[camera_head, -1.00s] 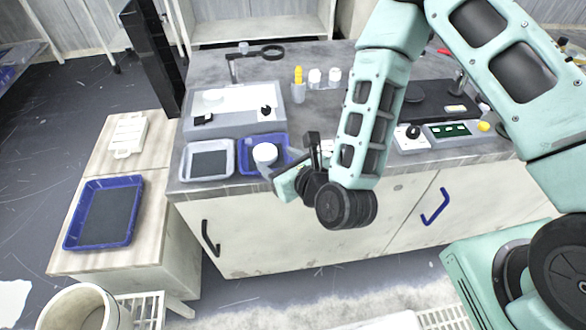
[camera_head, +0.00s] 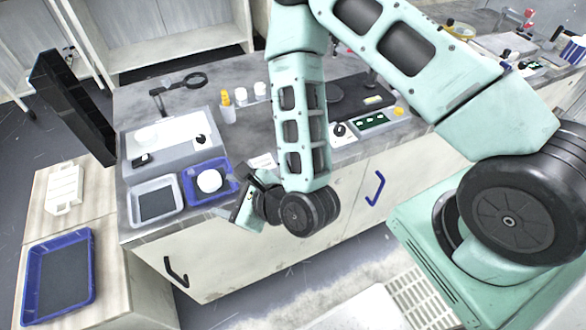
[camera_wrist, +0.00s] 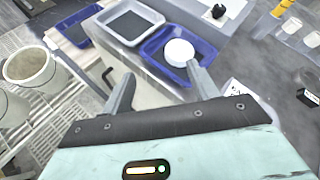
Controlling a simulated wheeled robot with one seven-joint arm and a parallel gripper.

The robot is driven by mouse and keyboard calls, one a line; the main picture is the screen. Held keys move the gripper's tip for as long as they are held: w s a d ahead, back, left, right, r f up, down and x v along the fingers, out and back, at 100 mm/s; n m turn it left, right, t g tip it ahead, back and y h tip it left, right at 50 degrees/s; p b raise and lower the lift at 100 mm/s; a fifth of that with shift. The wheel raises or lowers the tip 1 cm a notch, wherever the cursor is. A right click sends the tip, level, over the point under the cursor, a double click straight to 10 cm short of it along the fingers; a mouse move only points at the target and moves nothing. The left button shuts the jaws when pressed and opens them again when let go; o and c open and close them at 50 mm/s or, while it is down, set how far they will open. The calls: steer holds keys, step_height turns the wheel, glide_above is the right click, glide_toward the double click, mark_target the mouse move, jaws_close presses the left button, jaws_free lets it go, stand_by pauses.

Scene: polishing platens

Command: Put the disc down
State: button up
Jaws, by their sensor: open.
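A white round disc (camera_head: 209,181) lies in the blue tray (camera_head: 188,190) at the front of the counter. The wrist view also shows the disc (camera_wrist: 179,52) in that blue tray (camera_wrist: 206,47). My gripper (camera_head: 243,193) is at the counter's front edge, to the right of the tray and apart from the disc. In the wrist view, my gripper (camera_wrist: 161,88) has its two fingers wide apart with nothing between them. The right finger overlaps the near edge of the tray in that view.
A grey tray (camera_head: 133,219) stands left of the blue one. Small bottles (camera_head: 243,97) stand behind. Another blue tray (camera_head: 91,290) lies on the side table.

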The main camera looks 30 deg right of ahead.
steer(key=s+d+r+n+g+h, duration=0.3)
steer(key=s+r+n, duration=0.4)
steer(key=n, duration=0.9)
steer(key=s+d+r+n+g+h, duration=0.3)
steer(key=s+d+r+n+g, duration=0.3)
steer(key=r+n, duration=0.6)
steer(key=s+n+g, duration=0.1)
steer(key=n, duration=0.4)
steer(key=shift+s+r, duration=0.2)
steer(key=shift+s, duration=0.05)
